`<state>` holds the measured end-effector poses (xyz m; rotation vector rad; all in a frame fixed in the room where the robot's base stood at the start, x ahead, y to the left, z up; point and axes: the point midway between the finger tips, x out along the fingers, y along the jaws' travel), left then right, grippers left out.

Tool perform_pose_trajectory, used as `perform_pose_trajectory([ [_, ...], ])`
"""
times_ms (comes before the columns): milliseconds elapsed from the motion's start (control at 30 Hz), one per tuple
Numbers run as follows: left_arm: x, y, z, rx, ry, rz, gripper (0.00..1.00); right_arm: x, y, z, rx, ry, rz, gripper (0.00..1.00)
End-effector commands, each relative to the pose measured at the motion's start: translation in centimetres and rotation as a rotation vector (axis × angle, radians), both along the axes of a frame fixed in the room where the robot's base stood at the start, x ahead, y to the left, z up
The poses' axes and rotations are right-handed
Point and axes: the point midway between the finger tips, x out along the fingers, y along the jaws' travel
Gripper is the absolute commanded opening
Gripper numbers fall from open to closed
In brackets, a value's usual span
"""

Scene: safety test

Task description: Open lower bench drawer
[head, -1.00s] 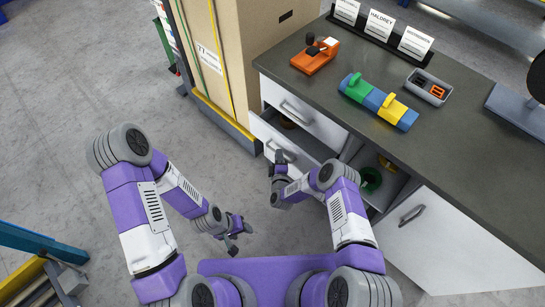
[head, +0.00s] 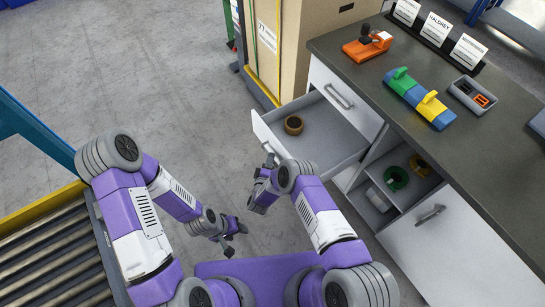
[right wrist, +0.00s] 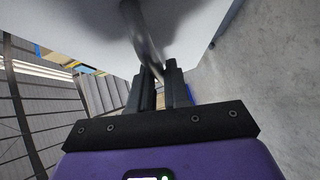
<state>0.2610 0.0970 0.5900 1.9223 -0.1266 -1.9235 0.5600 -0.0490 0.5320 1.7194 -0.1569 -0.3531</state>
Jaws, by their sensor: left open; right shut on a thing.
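The lower bench drawer (head: 345,140) is pulled well out under the upper drawer (head: 352,108), with its inside in view. A brown ring-shaped roll (head: 293,125) lies in it. My right gripper (head: 267,160) is at the outer face of the drawer front. In the right wrist view the fingers (right wrist: 163,75) are shut on the drawer's metal handle (right wrist: 140,30), with the pale drawer front (right wrist: 190,30) beyond. My left gripper (head: 232,236) is open and empty, low over the floor, apart from the drawer.
An open cubby (head: 382,200) right of the drawer holds green and white rolls. A closed cupboard door (head: 455,240) is further right. The bench top (head: 390,55) carries several items. A large tan box (head: 278,40) stands behind the drawer. A roller conveyor (head: 45,250) is at left.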

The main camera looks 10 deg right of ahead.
Motion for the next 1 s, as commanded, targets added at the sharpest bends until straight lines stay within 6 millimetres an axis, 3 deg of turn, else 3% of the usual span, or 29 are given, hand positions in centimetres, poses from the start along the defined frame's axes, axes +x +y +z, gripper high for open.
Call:
perform_pose_trajectory([
  [533,-0.01,0.01,0.06,0.000,0.000,0.000,0.53,-0.51,0.68,0.00,0.000,-0.001,-0.007,0.00],
  [567,-0.01,0.01,0.06,0.000,0.000,0.000,0.53,-0.51,0.68,-0.01,0.000,-0.001,-0.007,0.18],
  [700,-0.01,0.01,0.06,0.000,0.000,0.000,0.53,-0.50,0.70,-0.02,0.000,0.000,-0.006,0.38],
  [1000,-0.01,0.01,0.08,0.000,0.000,0.000,0.53,-0.52,0.77,-0.01,0.001,0.000,-0.004,0.38],
])
